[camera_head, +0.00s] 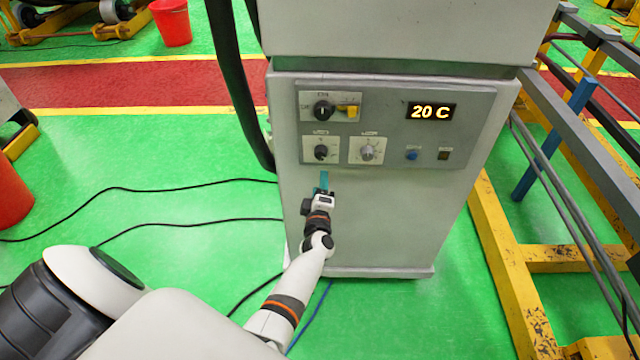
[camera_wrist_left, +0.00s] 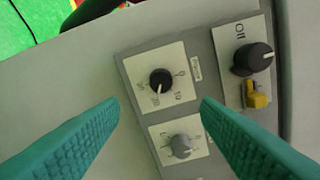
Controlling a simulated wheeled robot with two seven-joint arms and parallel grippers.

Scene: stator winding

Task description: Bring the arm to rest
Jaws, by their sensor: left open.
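My left arm comes in from the lower left in the head view and reaches to the front of a grey cabinet (camera_head: 400,220). My left gripper (camera_head: 323,180) has teal fingers and is just below the lower left knob of the control panel (camera_head: 455,150). In the left wrist view the two teal fingers (camera_wrist_left: 160,120) are wide apart with nothing between them. A black knob (camera_wrist_left: 160,82) and a grey knob (camera_wrist_left: 181,145) show beyond the fingers, apart from them. My right gripper is not in view.
The panel carries a larger black knob (camera_head: 322,109), a yellow switch (camera_head: 350,111) and a display (camera_head: 432,111) reading 20 C. Black cables (camera_head: 150,188) lie on the green floor at left. A yellow and grey metal frame (camera_head: 500,260) stands close on the right.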

